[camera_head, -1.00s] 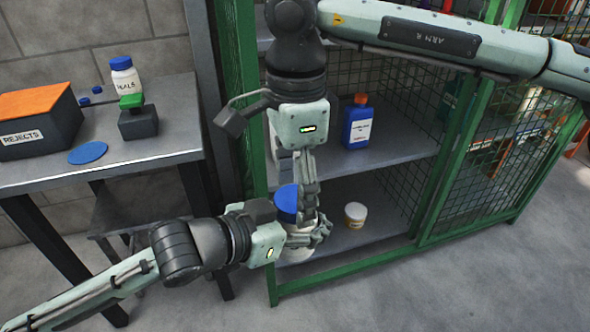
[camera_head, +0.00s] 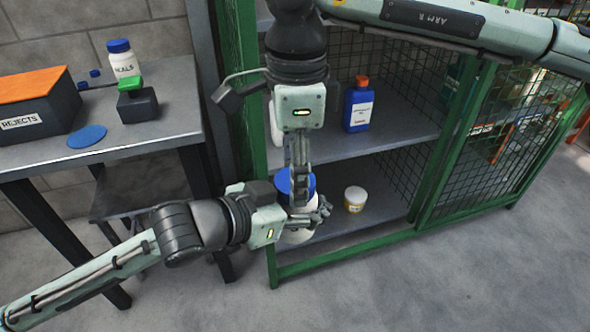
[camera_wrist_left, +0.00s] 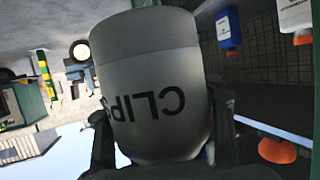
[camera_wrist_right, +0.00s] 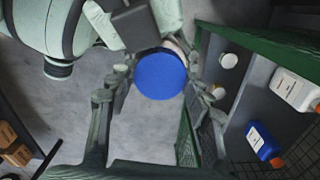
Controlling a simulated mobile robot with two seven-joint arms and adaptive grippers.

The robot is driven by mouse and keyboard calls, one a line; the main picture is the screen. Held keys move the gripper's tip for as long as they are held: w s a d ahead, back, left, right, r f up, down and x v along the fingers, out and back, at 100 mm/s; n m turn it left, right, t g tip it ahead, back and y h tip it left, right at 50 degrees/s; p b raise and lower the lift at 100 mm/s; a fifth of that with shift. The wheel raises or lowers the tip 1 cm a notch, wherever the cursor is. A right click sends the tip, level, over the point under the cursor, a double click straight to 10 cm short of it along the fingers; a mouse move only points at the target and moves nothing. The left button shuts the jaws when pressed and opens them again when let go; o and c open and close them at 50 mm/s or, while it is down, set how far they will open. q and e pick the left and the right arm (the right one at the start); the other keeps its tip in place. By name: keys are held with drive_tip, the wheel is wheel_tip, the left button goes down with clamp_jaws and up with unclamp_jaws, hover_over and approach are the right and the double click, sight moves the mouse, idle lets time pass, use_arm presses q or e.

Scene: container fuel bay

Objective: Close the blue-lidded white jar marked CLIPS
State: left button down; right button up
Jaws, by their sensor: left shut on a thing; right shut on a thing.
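The white CLIPS jar (camera_head: 298,236) is held in front of the cage's lower shelf. My left gripper (camera_head: 305,217) is shut around its body from the side. The jar fills the left wrist view (camera_wrist_left: 152,85), its black lettering upside down there. The round blue lid (camera_wrist_right: 160,75) shows face-on in the right wrist view, between the fingers of my right gripper (camera_wrist_right: 160,88). In the head view, that gripper points down from above, shut on the lid (camera_head: 283,182), which is over the jar's top. Fingers hide the seam, so I cannot tell whether the lid is seated.
The green mesh cage holds a blue bottle (camera_head: 357,106) with an orange cap and a small white tub (camera_head: 355,199). On the left bench stand a REJECTS bin (camera_head: 38,105), another blue-lidded jar (camera_head: 122,62) and a flat blue disc (camera_head: 87,136).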

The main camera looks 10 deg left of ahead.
drive_tip(key=o, duration=1.3)
drive_tip(key=shift+o, duration=0.2)
wheel_tip(320, 180, up, 12)
